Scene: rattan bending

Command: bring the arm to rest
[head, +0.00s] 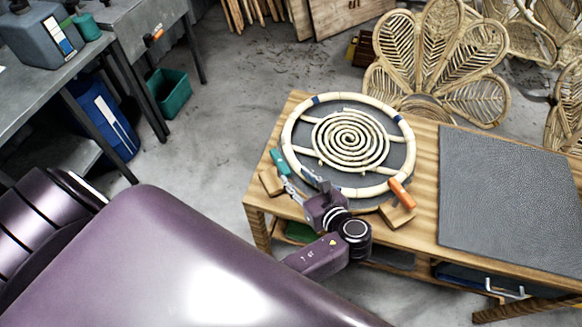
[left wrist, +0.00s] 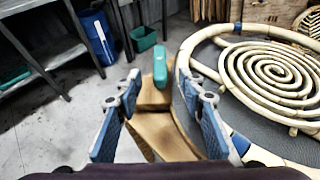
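My left gripper (head: 303,183) is at the near left edge of the round rattan frame (head: 289,128) on the wooden bench (head: 425,200). In the left wrist view the two blue-padded fingers of this gripper (left wrist: 158,112) stand wide apart with nothing held between them. A teal handle (left wrist: 163,64) and a wooden block (left wrist: 153,97) show just beyond and between the fingers. In the head view the teal handle (head: 278,160) is close to the left finger; contact cannot be told. My right gripper is not in view.
An orange handle (head: 402,193) lies over the frame's near right rim, by another wooden block (head: 397,216). A dark textured mat (head: 505,195) covers the bench's right part. Woven petal-shaped rattan pieces (head: 435,60) stand behind.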

